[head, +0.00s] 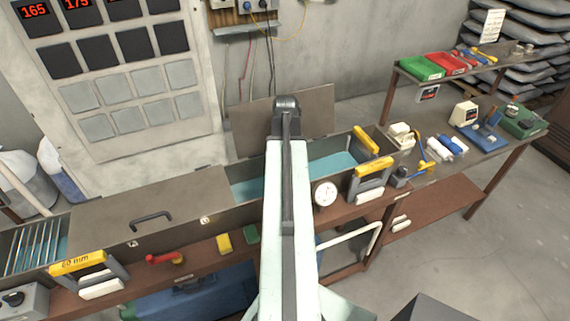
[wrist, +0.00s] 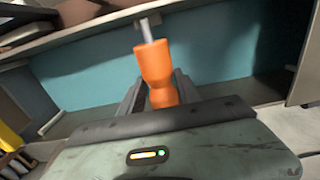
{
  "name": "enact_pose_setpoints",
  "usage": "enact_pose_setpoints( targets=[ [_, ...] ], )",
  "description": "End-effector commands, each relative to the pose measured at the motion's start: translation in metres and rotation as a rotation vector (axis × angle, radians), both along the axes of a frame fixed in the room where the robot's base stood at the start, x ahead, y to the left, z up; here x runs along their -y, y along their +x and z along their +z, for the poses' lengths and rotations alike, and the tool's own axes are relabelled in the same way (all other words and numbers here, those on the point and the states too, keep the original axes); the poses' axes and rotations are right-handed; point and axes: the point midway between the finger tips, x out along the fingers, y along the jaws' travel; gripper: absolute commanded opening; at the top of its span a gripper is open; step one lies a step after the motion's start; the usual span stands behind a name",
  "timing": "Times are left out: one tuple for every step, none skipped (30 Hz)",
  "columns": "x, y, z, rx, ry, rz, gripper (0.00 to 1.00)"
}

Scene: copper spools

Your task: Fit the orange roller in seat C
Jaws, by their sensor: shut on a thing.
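The orange roller (wrist: 154,66) is waisted, with a grey metal shaft end standing out of its far end. In the wrist view it sits between the two dark jaws of my gripper (wrist: 158,88), which is shut on it. The shaft end points up the picture toward a small grey block (wrist: 148,21) on the far wall; I cannot tell if they touch. In the head view my arm hides the roller and jaws. No seat marked C is readable in either view.
A long trough with a teal inside (head: 333,164) lies under my arm, its left part covered by a brown lid (head: 130,213). Yellow-topped handles (head: 372,172), a round dial (head: 325,193) and a red tool (head: 165,258) are near its front. An open panel (head: 235,122) stands behind.

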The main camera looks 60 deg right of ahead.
Motion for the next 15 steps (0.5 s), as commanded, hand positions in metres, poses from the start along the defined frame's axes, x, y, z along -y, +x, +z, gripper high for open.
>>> enact_pose_setpoints(
  targets=[
    [0.000,0.000,-0.009,0.000,0.000,0.000,0.00],
    [0.000,0.000,-0.011,0.000,0.000,0.000,0.00],
    [0.000,0.000,-0.014,0.000,0.000,0.000,0.00],
    [0.000,0.000,-0.017,0.000,0.000,0.000,0.00],
    [0.000,0.000,-0.019,0.000,0.000,-0.001,0.00],
    [0.000,0.000,-0.022,0.000,0.000,-0.001,0.00],
    [0.000,0.000,-0.025,0.000,0.000,-0.001,0.00],
    [0.000,0.000,-0.027,0.000,0.000,-0.001,0.00],
    [0.000,0.000,-0.030,0.000,0.000,-0.001,0.00],
    [0.000,0.000,-0.033,0.000,0.000,-0.001,0.00],
    [0.000,-0.001,-0.035,0.000,0.000,-0.001,0.00],
    [0.000,-0.001,-0.038,0.000,0.000,-0.001,0.00],
    [0.000,-0.001,-0.041,0.000,0.000,-0.001,0.00],
    [0.000,-0.001,-0.043,0.000,0.000,-0.001,0.00],
    [0.001,-0.001,-0.047,0.000,0.000,-0.001,0.00]
  ],
)
